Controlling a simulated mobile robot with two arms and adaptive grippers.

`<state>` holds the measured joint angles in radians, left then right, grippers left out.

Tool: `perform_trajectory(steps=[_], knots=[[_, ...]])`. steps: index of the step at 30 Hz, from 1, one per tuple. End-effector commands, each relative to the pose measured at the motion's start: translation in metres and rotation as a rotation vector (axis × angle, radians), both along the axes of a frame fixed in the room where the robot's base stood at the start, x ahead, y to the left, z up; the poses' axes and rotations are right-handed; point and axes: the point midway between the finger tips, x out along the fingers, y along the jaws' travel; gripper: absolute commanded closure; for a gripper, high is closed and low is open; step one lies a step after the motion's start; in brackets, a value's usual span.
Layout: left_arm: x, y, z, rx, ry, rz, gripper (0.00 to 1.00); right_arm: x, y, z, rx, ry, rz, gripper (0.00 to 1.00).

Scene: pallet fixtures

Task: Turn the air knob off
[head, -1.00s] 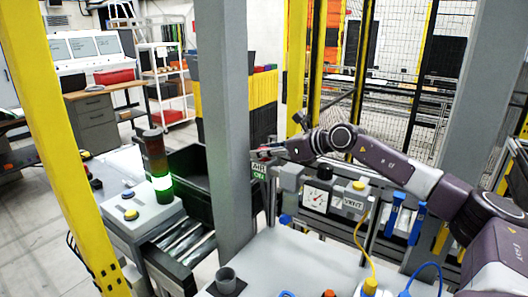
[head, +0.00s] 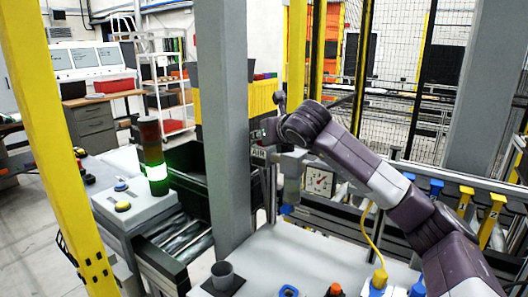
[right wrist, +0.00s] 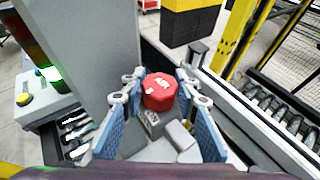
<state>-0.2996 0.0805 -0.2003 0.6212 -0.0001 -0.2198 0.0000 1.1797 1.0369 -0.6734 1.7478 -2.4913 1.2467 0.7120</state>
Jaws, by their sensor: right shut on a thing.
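The red air knob (right wrist: 159,97) sits between the fingertips of my right gripper (right wrist: 160,84) in the right wrist view. The gripper is shut on it, with a blue-padded finger on each side. In the head view my right gripper (head: 268,131) is at the grey post, just above the AIR sign (head: 259,154); the knob is hidden there. My left gripper is not in view.
The grey post (head: 226,130) stands close on the left of the gripper. A light tower (head: 153,155) with a lit green section stands further left.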

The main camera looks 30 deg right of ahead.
Motion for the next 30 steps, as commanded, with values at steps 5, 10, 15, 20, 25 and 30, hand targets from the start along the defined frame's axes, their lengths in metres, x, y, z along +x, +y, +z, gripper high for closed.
perform_trajectory(steps=[5, 10, 15, 20, 25, 30], knots=[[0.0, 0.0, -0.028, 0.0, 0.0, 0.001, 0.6, 0.001, 0.004, -0.003, 0.004, -0.006, -0.163, 0.96], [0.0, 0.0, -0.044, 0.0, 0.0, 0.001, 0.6, 0.001, 0.003, -0.002, 0.002, -0.004, -0.328, 0.96], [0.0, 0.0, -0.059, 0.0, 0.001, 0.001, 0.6, 0.001, 0.001, -0.001, -0.001, -0.003, -0.492, 0.96], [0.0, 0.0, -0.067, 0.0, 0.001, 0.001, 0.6, 0.0, 0.001, 0.001, -0.003, -0.003, -0.636, 0.96], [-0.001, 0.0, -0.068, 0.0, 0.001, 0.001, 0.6, 0.0, 0.001, 0.002, -0.003, 0.0, -0.766, 0.96], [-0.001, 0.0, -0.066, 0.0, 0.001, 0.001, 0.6, 0.0, 0.0, 0.002, -0.001, 0.0, -0.858, 0.96]])
